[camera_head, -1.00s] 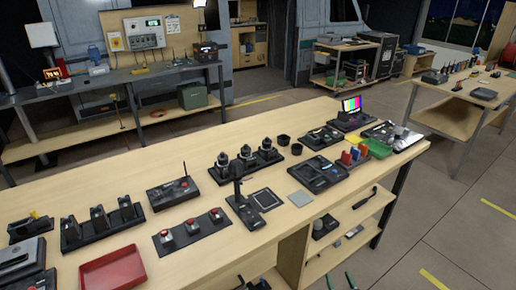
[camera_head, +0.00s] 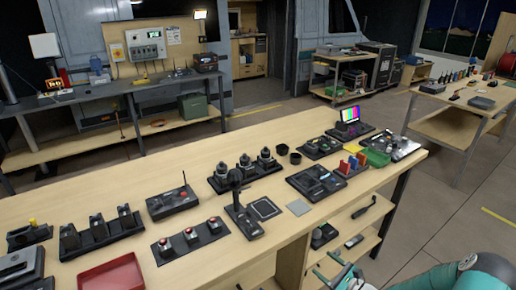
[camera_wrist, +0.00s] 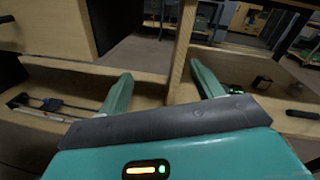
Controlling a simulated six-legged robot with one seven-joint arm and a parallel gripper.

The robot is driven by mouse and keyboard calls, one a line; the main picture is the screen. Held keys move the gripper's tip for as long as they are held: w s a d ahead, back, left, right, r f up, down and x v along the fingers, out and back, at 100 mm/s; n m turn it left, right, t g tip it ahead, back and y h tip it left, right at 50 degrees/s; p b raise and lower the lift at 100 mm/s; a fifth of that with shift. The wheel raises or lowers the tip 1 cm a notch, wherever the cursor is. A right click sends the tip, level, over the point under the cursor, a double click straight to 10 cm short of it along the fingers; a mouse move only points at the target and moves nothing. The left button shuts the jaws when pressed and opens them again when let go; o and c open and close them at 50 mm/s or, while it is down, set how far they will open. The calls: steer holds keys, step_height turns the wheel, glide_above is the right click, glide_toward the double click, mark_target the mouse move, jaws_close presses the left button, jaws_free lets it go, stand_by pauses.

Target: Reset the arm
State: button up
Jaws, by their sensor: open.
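My gripper shows in the wrist view (camera_wrist: 157,92), with its two green fingers apart and nothing between them. It faces the lower shelves (camera_wrist: 120,73) and the upright divider of the wooden bench. In the head view my gripper (camera_head: 338,272) is at the bottom right, low in front of the bench's front edge. My teal arm reaches in from the bottom right corner. Part of the gripper is cut off by the frame's lower edge.
The wooden bench (camera_head: 120,190) bears a red tray (camera_head: 112,272), a three-button box (camera_head: 190,241), a radio-like box (camera_head: 172,201), a stand (camera_head: 240,205) and a colour-bar screen (camera_head: 349,114). Small items lie on its shelves. Open floor (camera_head: 455,220) lies to the right.

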steer(key=s+a+r+n+g+h, duration=0.1)
steer(key=s+a+r+n+g, duration=0.35)
steer(key=r, duration=0.25)
steer(key=s+a+r+n+g, duration=0.3)
steer(key=r+n+g, duration=0.1)
steer(key=r+n, duration=0.25)
steer(key=s+a+r+n+g+h, duration=0.1)
steer(key=s+a+r+n+g, duration=0.25)
steer(key=r, duration=0.45)
steer(key=s+d+r+n+t+h, duration=0.2)
steer(key=s+r+n+t+h, duration=0.2)
steer(key=s+r+n+h, duration=0.5)
steer(key=s+r, duration=0.8)
steer(key=shift+s+d+r+h, duration=0.15)
steer(key=shift+s+r+h, duration=0.05)
steer(key=shift+r+h, duration=0.1)
steer(key=shift+n, duration=0.25)
